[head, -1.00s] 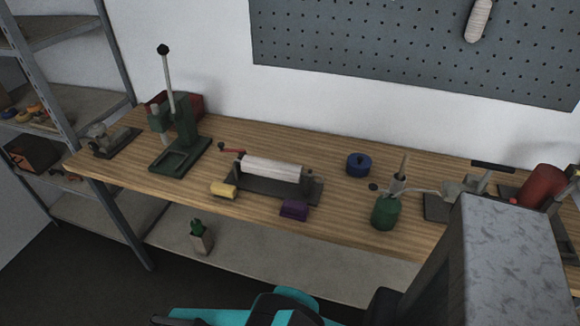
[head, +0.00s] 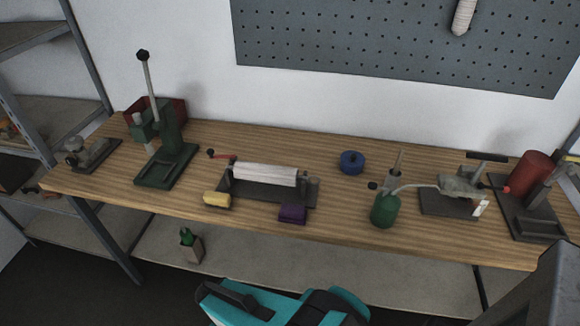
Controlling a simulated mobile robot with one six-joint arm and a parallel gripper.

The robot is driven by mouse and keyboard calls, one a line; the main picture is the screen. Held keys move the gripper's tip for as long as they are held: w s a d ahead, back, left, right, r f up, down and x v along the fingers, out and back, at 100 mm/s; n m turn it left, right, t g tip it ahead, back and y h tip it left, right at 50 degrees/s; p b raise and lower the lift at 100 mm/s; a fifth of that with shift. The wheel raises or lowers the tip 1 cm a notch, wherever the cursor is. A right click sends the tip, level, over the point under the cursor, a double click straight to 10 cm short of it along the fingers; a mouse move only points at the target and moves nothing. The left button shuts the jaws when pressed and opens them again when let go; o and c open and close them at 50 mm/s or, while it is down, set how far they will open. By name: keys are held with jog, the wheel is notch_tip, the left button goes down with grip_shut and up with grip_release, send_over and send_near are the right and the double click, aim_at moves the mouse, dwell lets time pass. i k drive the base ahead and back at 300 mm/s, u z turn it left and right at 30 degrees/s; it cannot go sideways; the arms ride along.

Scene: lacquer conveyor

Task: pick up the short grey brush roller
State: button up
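No short grey brush roller can be told for certain in the head view. A pale, whitish roller (head: 264,174) lies level in a dark stand (head: 268,193) with a red-handled crank, at the middle of the wooden bench (head: 330,228). Another pale roller-like piece (head: 464,16) hangs on the grey pegboard (head: 385,50), cut off by the top edge. My gripper's fingers do not show. A teal and black part of my own body is at the bottom edge, in front of the bench.
A yellow block (head: 217,200) and a purple block (head: 292,214) lie before the stand. A green press (head: 168,155) stands left; a blue round tin (head: 352,162), green oil can (head: 384,210) and red cylinder (head: 531,174) stand right. Grey shelving (head: 35,43) flanks the bench.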

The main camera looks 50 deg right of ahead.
aim_at(279, 175)
jog(key=u, duration=0.55)
jog(key=k, duration=0.1)
jog(key=z, duration=1.85)
jog(key=k, duration=0.9)
jog(key=u, duration=0.15)
jog(key=i, duration=0.7)
jog(key=z, duration=0.05)
